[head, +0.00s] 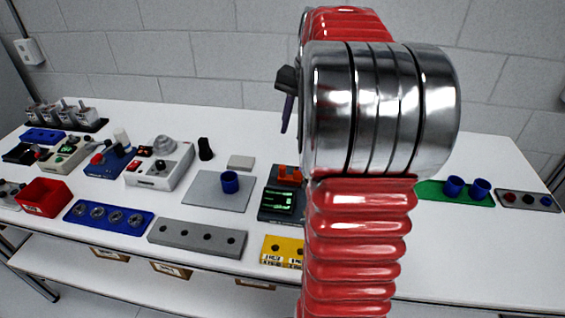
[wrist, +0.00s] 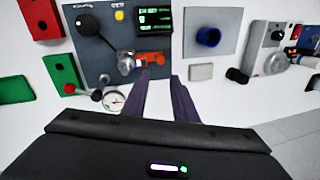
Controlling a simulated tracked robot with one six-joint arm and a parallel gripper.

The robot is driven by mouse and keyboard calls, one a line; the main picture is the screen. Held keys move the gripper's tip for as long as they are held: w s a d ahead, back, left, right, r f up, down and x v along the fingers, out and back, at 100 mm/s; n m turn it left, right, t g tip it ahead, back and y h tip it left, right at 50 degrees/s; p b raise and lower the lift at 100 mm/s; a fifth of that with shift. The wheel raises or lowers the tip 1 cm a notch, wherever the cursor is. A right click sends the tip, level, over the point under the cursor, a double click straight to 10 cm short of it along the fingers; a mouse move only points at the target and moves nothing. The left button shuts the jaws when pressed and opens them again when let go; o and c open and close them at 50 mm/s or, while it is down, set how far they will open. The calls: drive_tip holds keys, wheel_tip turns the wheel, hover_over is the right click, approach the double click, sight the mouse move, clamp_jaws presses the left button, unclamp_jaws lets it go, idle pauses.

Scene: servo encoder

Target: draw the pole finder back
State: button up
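The dark panel (wrist: 108,35) with a lit green screen (wrist: 154,20) stands just beyond my gripper in the wrist view. On its near edge are an orange part (wrist: 150,58) and a short silver cylinder (wrist: 126,64). I cannot tell for certain which piece is the pole finder. In the head view the panel (head: 268,213) is partly hidden by my arm, with orange (head: 289,174) at its back. My gripper (wrist: 160,76) is open and empty, its two dark fingers apart. Its tips appear close to the orange part; contact cannot be told. In the head view a dark finger (head: 287,113) shows above the table.
A round gauge (wrist: 113,101) and a red-knobbed lever (wrist: 83,91) lie left of the fingers. A plate with a blue cup (wrist: 208,37) and a small grey block (wrist: 201,72) lie right. A yellow block (head: 281,250) is at the table's front.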

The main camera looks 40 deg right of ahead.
sight(283, 166)
drive_tip(key=shift+f, duration=0.1)
drive_tip(key=f, duration=0.4)
drive_tip(key=w+f, duration=0.1)
drive_tip(key=f, duration=0.4)
drive_tip(key=w+a+f, duration=0.1)
drive_tip(key=f, duration=0.3)
drive_tip(key=shift+w+a+f, duration=0.1)
drive_tip(key=shift+w+f, duration=0.1)
clamp_jaws()
idle(0.3)
